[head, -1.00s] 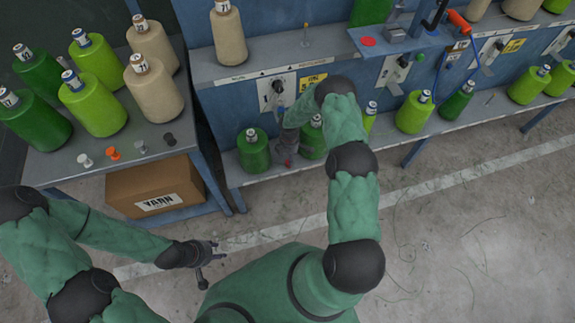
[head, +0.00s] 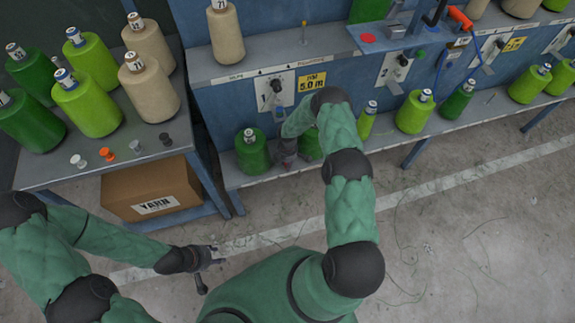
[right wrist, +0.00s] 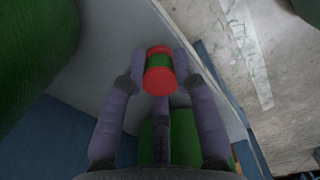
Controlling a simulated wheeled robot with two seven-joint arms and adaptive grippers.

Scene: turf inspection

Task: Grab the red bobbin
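The red bobbin (right wrist: 160,70) has red flanges and a green wound middle. In the right wrist view it sits between the fingers of my right gripper (right wrist: 160,66), which touch it on both sides, with a third finger below it. In the head view my right gripper (head: 287,155) is at the front of the lower shelf, between two green yarn cones, and the bobbin is hidden there. My left gripper (head: 217,256) is open and empty over the floor, far from the bobbin.
Green yarn cones (head: 252,152) stand on the lower shelf (head: 262,180) close on both sides of my right gripper. The side table (head: 60,165) at left holds yarn cones and small bobbins. A yarn box (head: 150,190) is below it.

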